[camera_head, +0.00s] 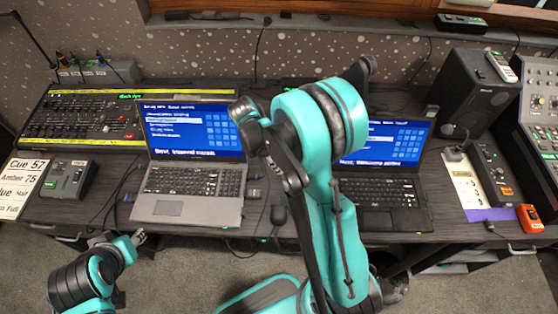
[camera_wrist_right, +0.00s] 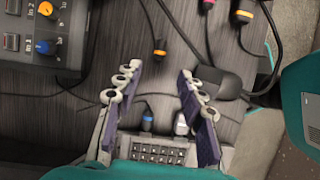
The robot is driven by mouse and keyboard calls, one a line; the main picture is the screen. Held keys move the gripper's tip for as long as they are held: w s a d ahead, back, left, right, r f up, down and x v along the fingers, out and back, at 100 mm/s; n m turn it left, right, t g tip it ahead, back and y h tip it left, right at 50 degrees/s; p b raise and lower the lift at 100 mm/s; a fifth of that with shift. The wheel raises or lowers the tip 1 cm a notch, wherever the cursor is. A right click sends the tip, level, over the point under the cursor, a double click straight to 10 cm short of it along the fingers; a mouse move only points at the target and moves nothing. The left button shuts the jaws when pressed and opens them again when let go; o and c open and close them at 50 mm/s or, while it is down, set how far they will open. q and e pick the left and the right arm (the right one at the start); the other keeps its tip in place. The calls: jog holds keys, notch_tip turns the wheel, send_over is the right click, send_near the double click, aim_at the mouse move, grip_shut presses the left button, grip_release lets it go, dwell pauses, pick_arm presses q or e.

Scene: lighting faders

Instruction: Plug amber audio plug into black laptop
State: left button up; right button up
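The black laptop (camera_head: 399,212) stands open right of centre in the head view, with a blue screen. My right arm covers its left part. In the right wrist view an orange-tipped plug (camera_wrist_right: 160,47) lies on the dark tabletop ahead of my fingers. A yellow-orange plug (camera_wrist_right: 242,15) lies farther right; I cannot tell which is the amber one. My right gripper (camera_wrist_right: 160,78) is open, with nothing between its fingertips. My left gripper (camera_head: 138,239) is at the lower left, in front of the table edge, away from the laptops; its opening is unclear.
A silver laptop (camera_head: 180,208) stands left of the black one. In the wrist view, a black mouse-like object (camera_wrist_right: 218,82) and cables lie right of the fingers, and a box with coloured knobs or plugs (camera_wrist_right: 40,30) is top left. A speaker (camera_head: 484,92) stands at the right.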

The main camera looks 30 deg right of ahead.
aim_at(290, 177)
jog(key=b+x, duration=0.6)
jog(key=x, duration=0.3)
jog(key=shift+d+f+b, duration=0.1)
jog(key=shift+f+b, duration=0.2)
jog(key=shift+f, duration=0.05)
jog(key=shift+r, duration=0.1)
grip_shut()
jog(key=shift+r+p, duration=1.85)
jog(key=shift+r, duration=0.7)
jog(key=shift+f, duration=0.1)
